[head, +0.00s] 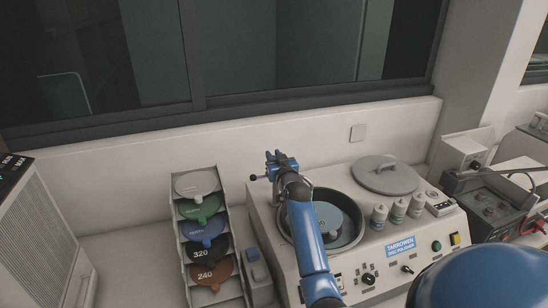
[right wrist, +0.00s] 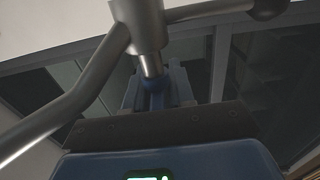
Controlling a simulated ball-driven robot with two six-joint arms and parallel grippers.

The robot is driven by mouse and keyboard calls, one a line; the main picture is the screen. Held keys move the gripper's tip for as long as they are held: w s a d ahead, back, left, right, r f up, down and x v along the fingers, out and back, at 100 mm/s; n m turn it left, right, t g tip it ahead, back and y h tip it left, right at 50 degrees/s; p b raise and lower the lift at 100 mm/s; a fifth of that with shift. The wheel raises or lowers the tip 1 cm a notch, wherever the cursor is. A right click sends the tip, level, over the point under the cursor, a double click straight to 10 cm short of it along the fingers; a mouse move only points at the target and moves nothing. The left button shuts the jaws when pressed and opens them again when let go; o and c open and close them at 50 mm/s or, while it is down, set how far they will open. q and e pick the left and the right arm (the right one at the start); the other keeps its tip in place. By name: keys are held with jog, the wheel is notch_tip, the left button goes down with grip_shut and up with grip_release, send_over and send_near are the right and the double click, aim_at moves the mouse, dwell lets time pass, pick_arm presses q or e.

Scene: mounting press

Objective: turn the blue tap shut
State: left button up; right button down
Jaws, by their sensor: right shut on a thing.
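My right gripper (head: 281,162) is at the back left corner of the disc polisher (head: 398,248), at the end of my blue arm. It also shows in the right wrist view (right wrist: 156,96), where its jaws are shut around the blue end of the tap (right wrist: 154,82). A grey metal post (right wrist: 141,28) rises from that blue end, with a bent pipe to the lower left and a thin rod to the right. The rod ends in a dark knob (right wrist: 266,8), which also shows in the head view (head: 254,178). My left gripper is not in view.
The polisher's round bowl (head: 356,240) lies partly behind my arm. A grey lid (head: 385,173) and several bottles (head: 379,215) sit to its right. A rack (head: 186,262) of coloured discs stands at left. A wall and window (head: 320,60) are close behind.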

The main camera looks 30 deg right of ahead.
jog(key=shift+f+m+h+p, duration=0.1)
jog(key=shift+m+h+p, duration=0.4)
jog(key=shift+p, duration=0.45)
jog(key=shift+g+p, duration=0.3)
jog(key=shift+f+h, duration=0.2)
jog(key=shift+h, duration=0.3)
jog(key=shift+f+m+h+b, duration=0.2)
jog(key=shift+m+h+b, duration=0.1)
jog(key=shift+m+b, duration=0.1)
jog(key=m+g+h+b, duration=0.3)
jog(key=m+g+b, duration=0.2)
jog(key=g+b, duration=0.1)
jog(key=s+m+g+h+b, duration=0.1)
jog(key=m+g+h+b, duration=0.3)
jog(key=b, duration=0.5)
jog(key=s+d+m+g+h+b, duration=0.1)
jog(key=m+g+h+b, duration=0.3)
jog(key=g+b, duration=0.3)
jog(key=shift+d+r+m+g, duration=0.1)
jog(key=shift+r+m+g, duration=0.15)
jog(key=shift+m+g, duration=0.55)
jog(key=shift+f, duration=0.15)
